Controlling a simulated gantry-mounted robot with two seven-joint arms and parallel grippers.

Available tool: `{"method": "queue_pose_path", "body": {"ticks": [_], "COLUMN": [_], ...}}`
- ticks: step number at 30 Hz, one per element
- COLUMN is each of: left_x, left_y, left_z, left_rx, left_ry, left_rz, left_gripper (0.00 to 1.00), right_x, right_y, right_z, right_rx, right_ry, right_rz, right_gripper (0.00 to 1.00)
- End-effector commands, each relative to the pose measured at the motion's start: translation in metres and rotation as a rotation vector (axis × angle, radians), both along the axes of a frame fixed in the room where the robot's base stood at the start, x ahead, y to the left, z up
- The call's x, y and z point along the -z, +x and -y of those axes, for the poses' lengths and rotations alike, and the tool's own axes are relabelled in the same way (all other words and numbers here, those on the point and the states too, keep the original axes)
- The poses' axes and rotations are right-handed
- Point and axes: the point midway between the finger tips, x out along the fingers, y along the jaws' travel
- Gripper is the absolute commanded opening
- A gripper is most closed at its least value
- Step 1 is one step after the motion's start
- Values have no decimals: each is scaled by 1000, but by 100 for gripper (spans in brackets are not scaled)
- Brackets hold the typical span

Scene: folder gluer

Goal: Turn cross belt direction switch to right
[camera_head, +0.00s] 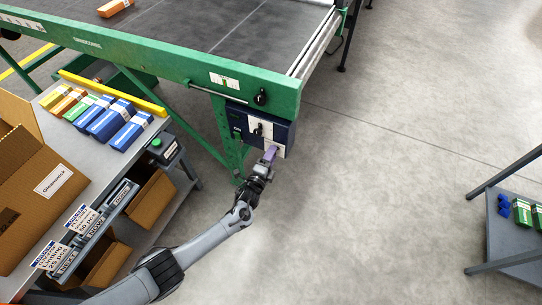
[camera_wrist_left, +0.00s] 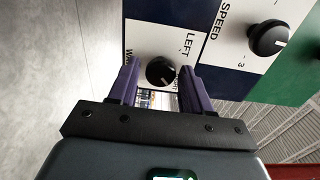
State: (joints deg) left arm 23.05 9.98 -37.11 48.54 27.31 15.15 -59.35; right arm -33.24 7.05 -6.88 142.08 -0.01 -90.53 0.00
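The cross belt direction switch is a round black knob (camera_wrist_left: 160,71) on a white plate, with LEFT printed beside it. It sits on the blue control box (camera_head: 285,136) at the corner of the green machine. My left gripper (camera_head: 270,155) has purple fingers and is at the lower part of this box. In the left wrist view the fingers are open, one on each side of the knob, with gaps visible between. I cannot tell whether they touch it, nor read the knob's setting clearly. My right gripper is not in view.
A SPEED knob (camera_wrist_left: 268,38) sits beside the switch plate. The green machine frame (camera_head: 190,67) and dark belt (camera_head: 205,28) are above the box. A grey table (camera_head: 75,150) with cartons is at left, a shelf (camera_head: 515,240) at right. The floor between is clear.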

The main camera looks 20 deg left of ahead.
Motion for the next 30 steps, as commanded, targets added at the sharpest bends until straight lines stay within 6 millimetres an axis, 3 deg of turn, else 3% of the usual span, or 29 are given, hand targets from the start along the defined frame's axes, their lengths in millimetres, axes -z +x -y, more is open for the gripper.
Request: {"method": "queue_pose_path", "body": {"ticks": [14,30], "left_x": [-1,-2], "left_y": [-7,-90], "left_z": [-1,-7], "left_rx": [0,0], "left_ry": [-1,-1], "left_rz": [-1,-3], "left_gripper": [57,57], "right_x": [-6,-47], "right_y": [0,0], "right_z": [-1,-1], "right_rx": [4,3], "right_ry": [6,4], "right_rz": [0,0], "right_gripper": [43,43]}}
